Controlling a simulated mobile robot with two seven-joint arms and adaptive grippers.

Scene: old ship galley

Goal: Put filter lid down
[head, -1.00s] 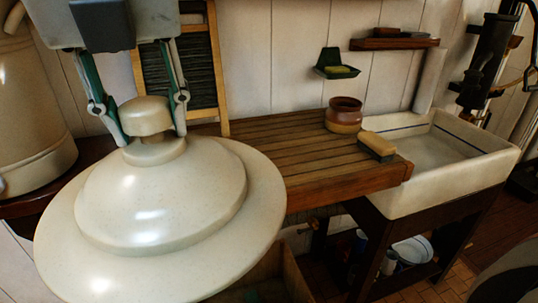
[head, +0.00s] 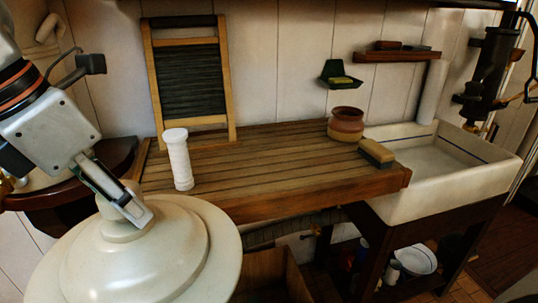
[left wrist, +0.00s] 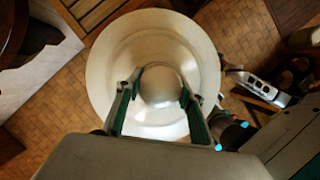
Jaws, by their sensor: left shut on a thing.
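The filter lid is a wide, round, cream stoneware lid (head: 130,265) with a stepped dome and a knob. It hangs at the lower left of the head view, in front of the wooden board. My left gripper (head: 132,212) is shut on its knob. In the left wrist view, the lid (left wrist: 108,58) lies below the gripper (left wrist: 160,92), with the fingers on both sides of the knob. The floor shows beyond its rim.
The slatted wooden board (head: 265,165) has clear room in its middle. On it stand a white ribbed cylinder (head: 178,160), a washboard (head: 190,75), a brown pot (head: 346,124) and a brush (head: 377,153). A white sink (head: 440,185) adjoins it. A dark round shelf (head: 105,165) is at left.

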